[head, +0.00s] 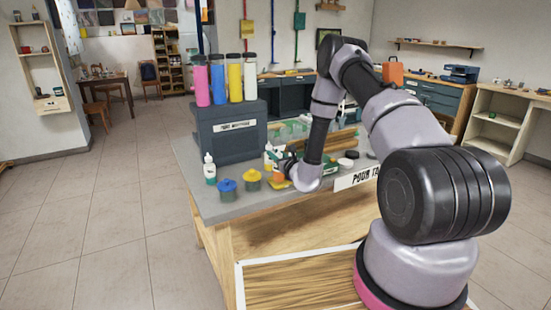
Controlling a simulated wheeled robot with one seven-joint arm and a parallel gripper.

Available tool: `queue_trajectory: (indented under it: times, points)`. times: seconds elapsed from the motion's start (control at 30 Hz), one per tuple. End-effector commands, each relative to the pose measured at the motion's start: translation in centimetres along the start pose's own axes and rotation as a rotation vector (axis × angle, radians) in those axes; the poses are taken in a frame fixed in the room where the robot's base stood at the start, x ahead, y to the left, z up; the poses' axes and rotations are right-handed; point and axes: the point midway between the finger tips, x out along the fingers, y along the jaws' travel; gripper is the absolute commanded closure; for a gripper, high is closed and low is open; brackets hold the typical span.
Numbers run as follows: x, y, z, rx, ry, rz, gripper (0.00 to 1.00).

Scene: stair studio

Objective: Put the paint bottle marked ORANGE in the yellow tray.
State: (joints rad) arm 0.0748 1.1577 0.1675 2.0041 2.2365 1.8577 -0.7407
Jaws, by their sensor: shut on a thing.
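My gripper (281,162) is low over the grey table, left of my wrist, and small in the head view. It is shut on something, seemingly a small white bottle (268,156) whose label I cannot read. An orange-yellow thing (278,183) lies just below the gripper, partly hidden by my wrist; I cannot tell whether it is the yellow tray. I cannot read ORANGE on any bottle.
A blue-lidded jar (227,188) and a yellow-lidded jar (252,177) stand near the front edge of the table (222,208). A dark box (230,135) with tall pink, blue, yellow and white cylinders stands behind. Small lids (349,156) lie right of my forearm.

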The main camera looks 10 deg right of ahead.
Motion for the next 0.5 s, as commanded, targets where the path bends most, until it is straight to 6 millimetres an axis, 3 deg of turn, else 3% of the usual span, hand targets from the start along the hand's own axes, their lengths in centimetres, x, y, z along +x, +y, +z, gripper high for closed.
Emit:
queue_trajectory:
  times: [0.1, 0.43, 0.47, 0.5]
  points:
    - [0.01, 0.02, -1.20, 0.001, -0.001, 0.000, 1.00]
    - [0.00, 0.02, -1.49, 0.001, 0.000, 0.000, 1.00]
    - [-0.01, 0.02, -1.49, 0.000, 0.000, 0.000, 0.59]
    - [-0.01, 0.03, -1.46, 0.000, 0.000, 0.000, 0.44]
